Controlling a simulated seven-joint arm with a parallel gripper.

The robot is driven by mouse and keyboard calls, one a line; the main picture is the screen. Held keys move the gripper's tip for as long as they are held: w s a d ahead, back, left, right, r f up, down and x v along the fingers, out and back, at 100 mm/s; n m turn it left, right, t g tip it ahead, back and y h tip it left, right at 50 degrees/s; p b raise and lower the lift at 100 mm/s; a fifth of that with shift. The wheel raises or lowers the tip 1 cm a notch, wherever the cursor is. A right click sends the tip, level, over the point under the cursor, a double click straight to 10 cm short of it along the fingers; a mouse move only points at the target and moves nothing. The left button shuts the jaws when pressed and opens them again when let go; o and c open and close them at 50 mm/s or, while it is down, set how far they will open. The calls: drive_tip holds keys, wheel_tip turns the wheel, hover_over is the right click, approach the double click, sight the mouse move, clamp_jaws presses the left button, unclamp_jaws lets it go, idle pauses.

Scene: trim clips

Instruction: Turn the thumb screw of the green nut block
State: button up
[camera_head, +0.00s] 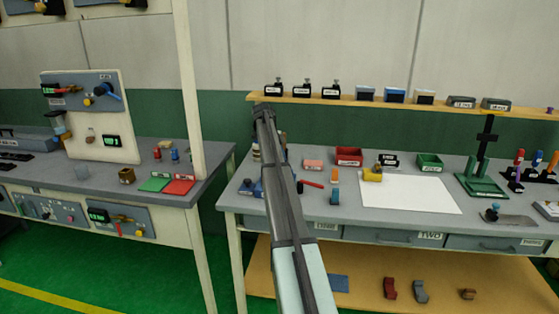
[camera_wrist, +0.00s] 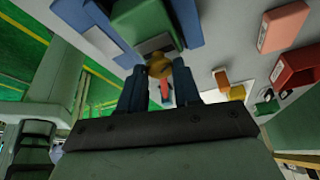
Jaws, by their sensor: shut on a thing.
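In the wrist view the green nut block (camera_wrist: 146,22) sits between blue pieces (camera_wrist: 181,20) at the top of the picture. In the head view my arm covers the gripper and the screw; only some blue pieces (camera_head: 252,187) show to the left of the arm.
A red bin (camera_head: 349,155), a salmon block (camera_head: 313,164), a yellow block (camera_head: 372,175) and a red-handled tool (camera_head: 311,184) lie right of my arm. A white sheet (camera_head: 415,195) gives clear room. A shelf (camera_head: 400,102) with several small items runs behind the bench.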

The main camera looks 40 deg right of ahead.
drive_tip(key=shift+m, duration=0.6)
drive_tip(key=o, duration=1.1)
drive_tip(key=shift+c, duration=0.2)
